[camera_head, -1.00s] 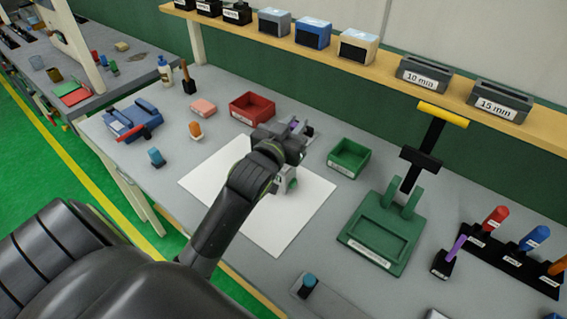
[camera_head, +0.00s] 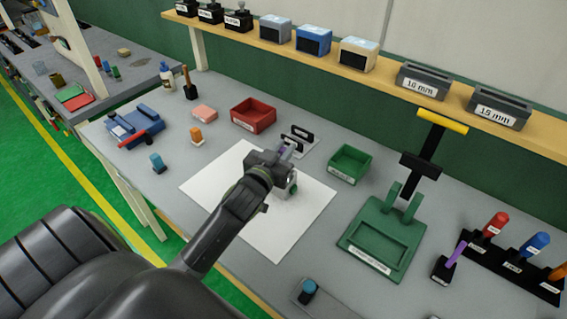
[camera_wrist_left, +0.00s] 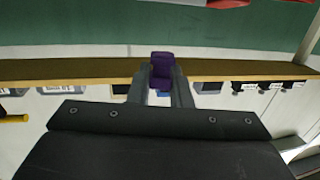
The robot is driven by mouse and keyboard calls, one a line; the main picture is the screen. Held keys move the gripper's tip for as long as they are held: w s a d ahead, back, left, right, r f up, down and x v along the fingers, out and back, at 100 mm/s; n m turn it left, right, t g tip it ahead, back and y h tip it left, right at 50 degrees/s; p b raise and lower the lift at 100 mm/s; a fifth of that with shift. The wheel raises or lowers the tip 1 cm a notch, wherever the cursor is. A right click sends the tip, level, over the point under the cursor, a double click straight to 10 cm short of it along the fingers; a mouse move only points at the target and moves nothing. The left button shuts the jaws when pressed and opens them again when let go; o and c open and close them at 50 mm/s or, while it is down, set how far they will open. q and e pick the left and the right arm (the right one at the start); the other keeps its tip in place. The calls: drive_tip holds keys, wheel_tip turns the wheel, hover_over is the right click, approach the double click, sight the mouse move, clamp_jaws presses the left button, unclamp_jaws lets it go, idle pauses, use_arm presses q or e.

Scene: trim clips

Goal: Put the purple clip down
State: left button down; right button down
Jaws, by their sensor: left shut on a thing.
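The purple clip (camera_wrist_left: 161,68) is between the fingertips of my left gripper (camera_wrist_left: 160,85) in the left wrist view, and the fingers are shut on it. In the head view my left gripper (camera_head: 287,151) is over the far part of the white sheet (camera_head: 268,222); only a small bit of purple shows at its tips. The gripper points away from me, toward the wall. My right gripper is not in view.
Just beyond the gripper stands a light plate with black-framed holders (camera_head: 300,135). A red bin (camera_head: 253,115) is at its left, a green bin (camera_head: 349,164) at its right. A green press (camera_head: 385,232) stands further right. The front of the sheet is clear.

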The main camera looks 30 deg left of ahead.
use_arm(q)
drive_tip(key=shift+f, duration=2.35)
drive_tip(key=shift+f, duration=0.25)
drive_tip(key=c, duration=1.3)
unclamp_jaws()
drive_tip(key=shift+r, duration=0.1)
